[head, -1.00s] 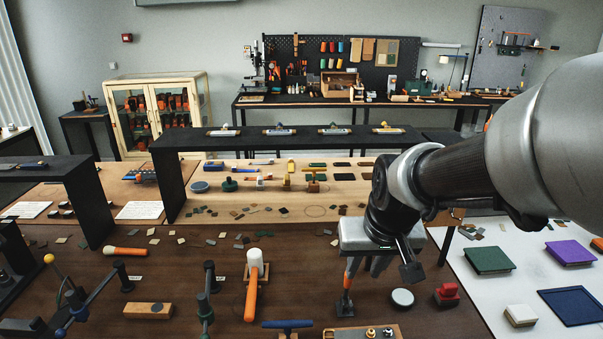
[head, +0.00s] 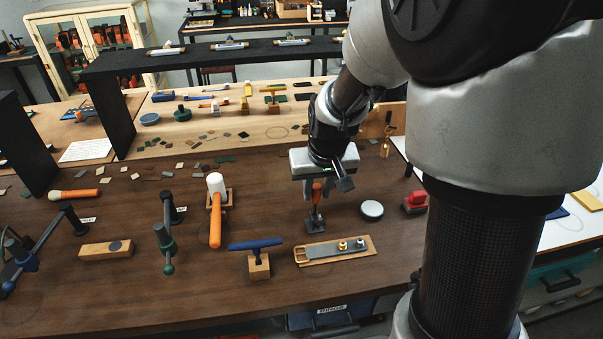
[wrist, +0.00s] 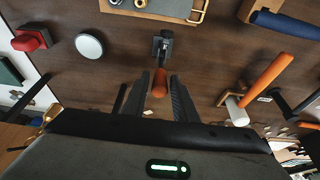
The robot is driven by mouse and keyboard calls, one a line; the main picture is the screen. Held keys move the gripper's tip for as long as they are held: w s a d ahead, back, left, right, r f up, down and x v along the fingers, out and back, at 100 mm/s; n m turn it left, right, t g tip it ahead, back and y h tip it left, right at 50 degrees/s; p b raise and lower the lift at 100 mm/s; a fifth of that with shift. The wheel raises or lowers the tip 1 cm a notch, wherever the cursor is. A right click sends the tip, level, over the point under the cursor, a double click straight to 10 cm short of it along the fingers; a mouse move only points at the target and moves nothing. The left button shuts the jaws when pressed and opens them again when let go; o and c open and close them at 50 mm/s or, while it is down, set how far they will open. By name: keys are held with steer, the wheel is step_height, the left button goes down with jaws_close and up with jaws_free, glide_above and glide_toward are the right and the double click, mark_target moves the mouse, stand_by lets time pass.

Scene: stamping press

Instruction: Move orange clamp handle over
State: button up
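The clamp's orange handle (head: 316,192) stands upright above its dark grey base (head: 315,224) on the brown bench. In the wrist view the orange handle (wrist: 160,83) points toward my palm, with the grey clamp body (wrist: 162,45) beyond it. My gripper (head: 318,188) is above the clamp, pointing down. In the wrist view my gripper's fingers (wrist: 156,90) are apart, one on each side of the handle's end, with visible gaps. It is open and not holding the handle. In the head view the fingers partly hide the handle's top.
A white disc (head: 372,210) and a red block (head: 415,202) stand right of the clamp. A wooden tray with a grey plate (head: 335,250) lies in front. A blue T-handle (head: 256,244) and an orange-handled mallet (head: 215,225) are to the left. A black raised shelf (head: 240,54) stands behind.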

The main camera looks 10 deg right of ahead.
steer(key=shift+r, duration=0.2)
steer(key=c, duration=0.4)
steer(key=shift+w+r, duration=0.1)
steer(key=w, duration=0.2)
steer(key=shift+w, duration=0.3)
steer(key=shift+w+f, duration=0.2)
steer(key=shift+w, duration=0.45)
steer(key=shift+w+f, duration=0.15)
steer(key=shift+w, duration=0.5)
